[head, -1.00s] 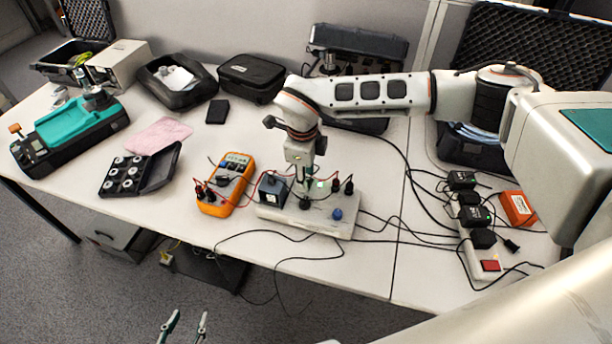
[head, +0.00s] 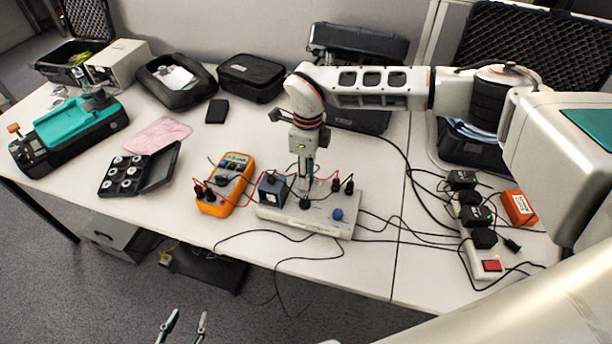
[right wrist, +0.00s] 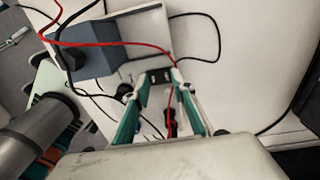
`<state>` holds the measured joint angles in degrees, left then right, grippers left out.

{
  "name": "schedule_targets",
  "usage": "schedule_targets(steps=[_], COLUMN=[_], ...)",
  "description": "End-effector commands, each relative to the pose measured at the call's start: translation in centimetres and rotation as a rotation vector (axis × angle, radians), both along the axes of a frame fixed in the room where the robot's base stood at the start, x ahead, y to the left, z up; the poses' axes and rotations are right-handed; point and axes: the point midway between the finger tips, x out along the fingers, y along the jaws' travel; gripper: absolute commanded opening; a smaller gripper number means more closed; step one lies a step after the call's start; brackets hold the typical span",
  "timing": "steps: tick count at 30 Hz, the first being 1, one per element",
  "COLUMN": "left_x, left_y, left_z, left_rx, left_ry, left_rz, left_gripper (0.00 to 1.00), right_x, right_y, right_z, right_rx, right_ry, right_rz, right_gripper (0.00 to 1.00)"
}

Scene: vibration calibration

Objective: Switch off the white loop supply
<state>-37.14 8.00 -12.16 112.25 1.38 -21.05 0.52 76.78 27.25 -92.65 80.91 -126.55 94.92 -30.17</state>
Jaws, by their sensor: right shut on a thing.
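I cannot tell the position of a switch there. My left gripper (head: 184,326) is empty, fingers apart, low in front of the table.
An orange multimeter (head: 227,182) stands just left of the supply, joined by red leads. A power strip (head: 480,255) with black adapters and a red switch lies to the right. Loose black cables cross the table and hang over its front edge.

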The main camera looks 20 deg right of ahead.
Motion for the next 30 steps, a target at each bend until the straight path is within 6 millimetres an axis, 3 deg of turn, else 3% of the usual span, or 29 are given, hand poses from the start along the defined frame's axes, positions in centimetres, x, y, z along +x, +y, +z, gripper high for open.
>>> schedule_targets(steps=[14,15,16,26,30], left_x=[-0.1,-0.1,-0.1,-0.2,-0.2], left_y=[0.0,0.0,0.0,0.1,0.0], left_z=[-0.5,-0.5,-0.4,-0.4,-0.4], left_rx=[0.0,0.0,0.0,0.002,0.002], left_ry=[0.003,0.003,0.002,0.003,0.002], left_rz=[0.0,0.0,-0.001,-0.002,-0.002], left_gripper=[0.4,0.4,0.4,0.4,0.4], right_x=[0.2,0.2,0.2,0.2,0.4], right_y=[-0.2,-0.2,-0.2,-0.2,-0.3], right_z=[-0.1,-0.1,-0.1,0.1,1.1], right_rx=[0.047,0.047,0.047,0.047,0.048], right_ry=[0.068,0.068,0.067,0.067,0.066], right_rz=[-0.001,-0.001,-0.001,-0.001,-0.001], right_gripper=[0.03,0.27,0.32,0.32,0.32])
